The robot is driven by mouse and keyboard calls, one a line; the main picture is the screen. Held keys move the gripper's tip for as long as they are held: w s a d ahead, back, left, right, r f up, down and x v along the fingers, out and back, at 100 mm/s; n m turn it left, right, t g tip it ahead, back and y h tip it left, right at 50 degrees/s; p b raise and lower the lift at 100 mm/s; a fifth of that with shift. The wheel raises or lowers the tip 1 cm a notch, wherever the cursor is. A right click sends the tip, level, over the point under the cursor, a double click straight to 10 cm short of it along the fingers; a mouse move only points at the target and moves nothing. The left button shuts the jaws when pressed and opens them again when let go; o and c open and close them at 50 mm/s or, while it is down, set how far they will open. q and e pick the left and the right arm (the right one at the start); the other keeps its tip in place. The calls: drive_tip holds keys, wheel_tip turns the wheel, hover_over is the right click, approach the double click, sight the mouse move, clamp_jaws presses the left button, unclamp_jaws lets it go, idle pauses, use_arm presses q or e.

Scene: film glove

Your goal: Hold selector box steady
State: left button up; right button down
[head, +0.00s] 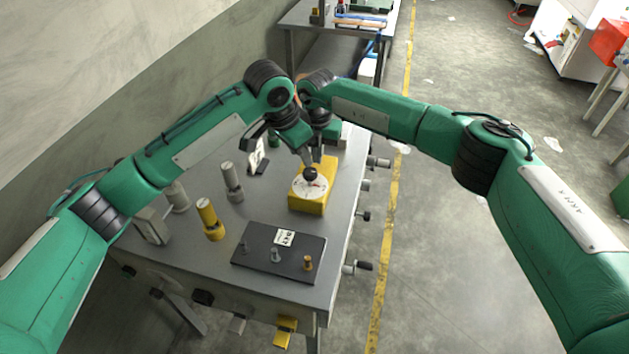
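The selector box is a yellow box (308,205) on the grey metal table, near its right edge. A white round dial (299,190) and a black knob (310,174) are on its top. My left gripper (304,156) reaches down from the left, with its fingertips close to the knob. My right gripper (318,153) comes down just behind, at the far side of the box. The two grippers overlap in the view. Whether either touches the box or knob, and how far their fingers are apart, cannot be made out.
A dark plate (262,258) with small pegs and a label lies at the table's front. A yellow cylinder (211,222) and a grey cylinder (232,184) stand left of the box. Handles (358,267) stick out from the table's right side. Another table stands behind.

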drive_tip(key=shift+f, duration=0.25)
drive_tip(key=shift+f, duration=0.65)
